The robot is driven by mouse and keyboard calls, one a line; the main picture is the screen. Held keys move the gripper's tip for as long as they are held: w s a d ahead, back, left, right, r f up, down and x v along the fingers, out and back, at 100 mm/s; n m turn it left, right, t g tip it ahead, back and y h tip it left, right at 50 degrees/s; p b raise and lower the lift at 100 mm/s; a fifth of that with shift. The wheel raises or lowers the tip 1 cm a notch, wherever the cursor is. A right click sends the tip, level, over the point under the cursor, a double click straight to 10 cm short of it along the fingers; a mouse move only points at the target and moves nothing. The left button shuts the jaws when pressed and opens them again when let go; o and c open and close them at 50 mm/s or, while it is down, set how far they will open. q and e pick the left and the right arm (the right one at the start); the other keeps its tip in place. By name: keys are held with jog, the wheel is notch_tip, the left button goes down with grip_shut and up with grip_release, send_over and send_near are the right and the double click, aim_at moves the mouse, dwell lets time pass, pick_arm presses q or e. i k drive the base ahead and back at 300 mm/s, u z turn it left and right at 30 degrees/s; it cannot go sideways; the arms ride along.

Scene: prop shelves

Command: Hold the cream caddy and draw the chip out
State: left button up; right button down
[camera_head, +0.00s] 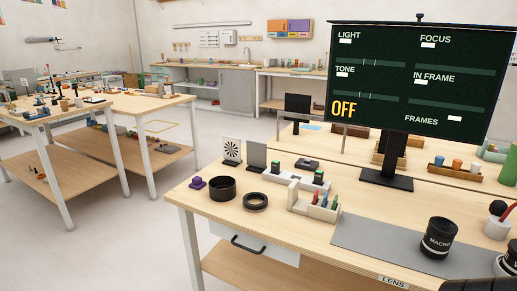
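A cream caddy (301,208) stands on the near wooden table, left of the grey mat. Small upright chips stick out of its top: a red chip (314,199), a green chip (324,201) and a blue one beside them. The lower parts of the chips are hidden in the caddy. Neither of my grippers can be made out in this view, and nothing touches the caddy. A dark shape cuts into the bottom right corner; I cannot tell what it is.
A black cup (222,188) and black ring (256,202) stand left of the caddy. A pale block with green-topped pieces (295,180) is close behind it. The grey mat (375,245) bears a black MACRO lens (437,239). A large dark screen (410,85) rises behind.

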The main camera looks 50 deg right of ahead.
aim_at(325, 200)
jog(key=i, duration=1.4)
jog(key=u, duration=1.2)
jog(key=i, duration=0.3)
jog(key=z, duration=4.1)
